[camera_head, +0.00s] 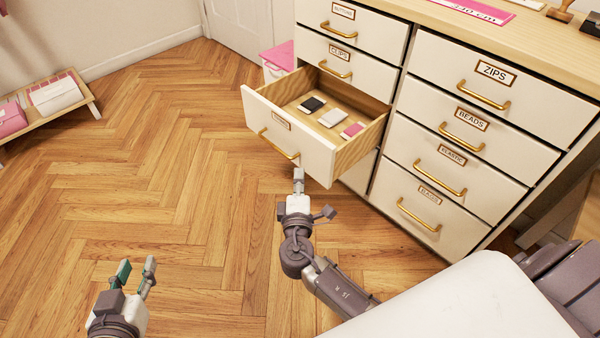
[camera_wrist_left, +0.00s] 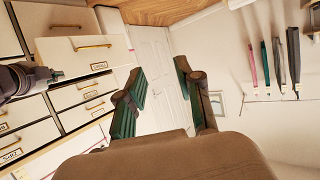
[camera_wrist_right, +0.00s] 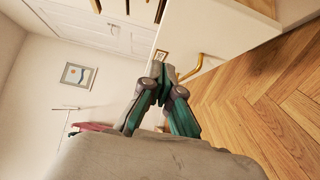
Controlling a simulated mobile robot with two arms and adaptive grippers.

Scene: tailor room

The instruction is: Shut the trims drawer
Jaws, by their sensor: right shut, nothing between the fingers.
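The open drawer (camera_head: 290,138) is pulled out from the left column of a white cabinet, with a gold handle (camera_head: 279,146) and a label too small to read. It holds a black, a white and a pink-topped packet. My right gripper (camera_head: 299,174) is shut and empty just in front of the drawer front, near its lower right part; I cannot tell if it touches. In the right wrist view its fingers (camera_wrist_right: 163,80) meet beside the gold handle (camera_wrist_right: 190,69). My left gripper (camera_head: 138,270) is open and empty over the floor at the lower left, away from the drawer.
The cabinet's other drawers, such as the one labelled ZIPS (camera_head: 480,84), are shut. A low wooden shelf (camera_head: 50,112) with bags stands at the far left. A pink-lidded box (camera_head: 278,58) sits behind the open drawer. The wooden floor (camera_head: 150,170) left of the drawer is clear.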

